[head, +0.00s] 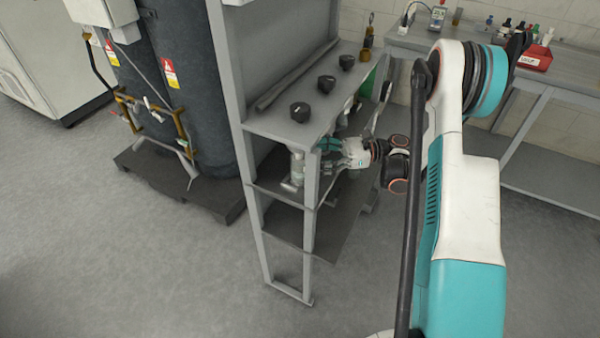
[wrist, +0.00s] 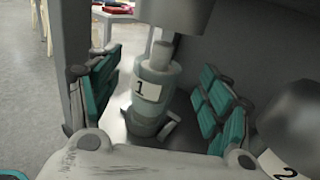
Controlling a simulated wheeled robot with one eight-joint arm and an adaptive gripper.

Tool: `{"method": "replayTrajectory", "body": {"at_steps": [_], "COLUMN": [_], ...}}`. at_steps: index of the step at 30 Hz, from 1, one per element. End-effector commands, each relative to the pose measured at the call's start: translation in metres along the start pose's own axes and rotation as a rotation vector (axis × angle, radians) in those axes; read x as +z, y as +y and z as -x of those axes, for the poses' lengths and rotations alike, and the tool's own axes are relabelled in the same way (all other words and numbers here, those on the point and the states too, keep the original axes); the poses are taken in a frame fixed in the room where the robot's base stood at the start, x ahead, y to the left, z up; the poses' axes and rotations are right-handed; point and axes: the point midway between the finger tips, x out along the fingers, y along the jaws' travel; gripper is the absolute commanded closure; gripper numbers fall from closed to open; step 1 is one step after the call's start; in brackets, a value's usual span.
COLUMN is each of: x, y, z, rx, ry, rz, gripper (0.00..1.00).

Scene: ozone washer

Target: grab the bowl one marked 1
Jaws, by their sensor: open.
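The item marked 1 (wrist: 153,88) is a grey-green rounded cylinder with a white label and a narrower neck. In the wrist view it stands upright between the finger pads of my gripper (wrist: 160,97). The pads are spread apart, with a visible gap on each side of it. In the head view a pale cylindrical item (head: 297,166), whose number I cannot read, stands on the shelf under the top. My gripper (head: 324,148) reaches in beside it from the right. Shelf posts and the top hide part of the fingers.
A dark rounded item marked 2 (wrist: 290,120) is close to the right finger in the wrist view. Three small dark knob-like pieces, including a front one (head: 300,112), sit on the grey rack top (head: 275,126). A rack post (wrist: 72,50) stands left of the fingers.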

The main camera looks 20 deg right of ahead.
Motion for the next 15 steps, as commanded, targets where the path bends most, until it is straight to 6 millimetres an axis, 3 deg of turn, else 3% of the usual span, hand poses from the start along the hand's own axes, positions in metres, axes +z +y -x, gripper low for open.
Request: {"method": "replayTrajectory", "body": {"at_steps": [9, 15], "x": [-0.005, -0.003], "y": [0.002, 0.001], "z": [-0.043, -0.045], "rx": [0.002, 0.0], "ry": [0.0, 0.0], "rz": [0.0, 0.0], "gripper": [0.28, 0.28]}}
